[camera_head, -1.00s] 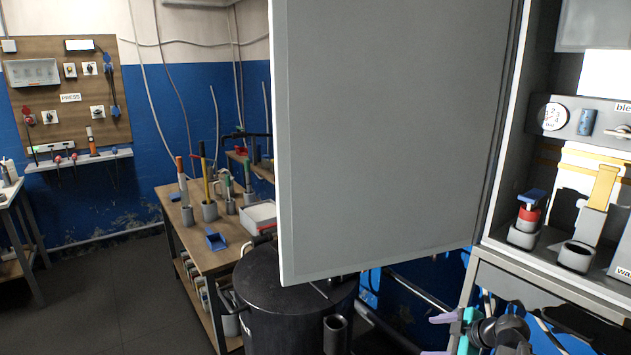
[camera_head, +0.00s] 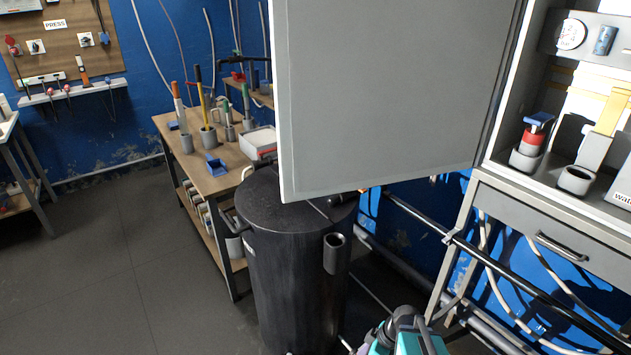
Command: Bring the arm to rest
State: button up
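My arm (camera_head: 405,335) shows only at the bottom edge, as teal and dark grey parts in front of the cabinet's lower frame. My gripper is mostly cut off by the bottom of the picture. A small pale piece at the arm's left side may be part of a finger. Whether it is open or shut, or holds anything, cannot be seen.
A black drum (camera_head: 295,265) stands left of my arm. A large grey cabinet door (camera_head: 390,95) hangs open above it. The cabinet (camera_head: 560,215) holds a red and blue item (camera_head: 533,140) and an empty grey cup (camera_head: 577,180). A wooden workbench (camera_head: 200,160) stands behind. Floor at left is clear.

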jog(key=s+a+f+m+g+h, duration=0.2)
jog(key=s+f+g, duration=0.1)
jog(key=s+f, duration=0.8)
jog(key=s+d+m+g+h, duration=0.2)
jog(key=s+d+m, duration=0.3)
jog(key=s+m, duration=0.4)
jog(key=shift+s+d+f+m+h+b, duration=0.3)
jog(key=shift+s+d+m+h+b, duration=0.1)
jog(key=shift+m+h, duration=0.25)
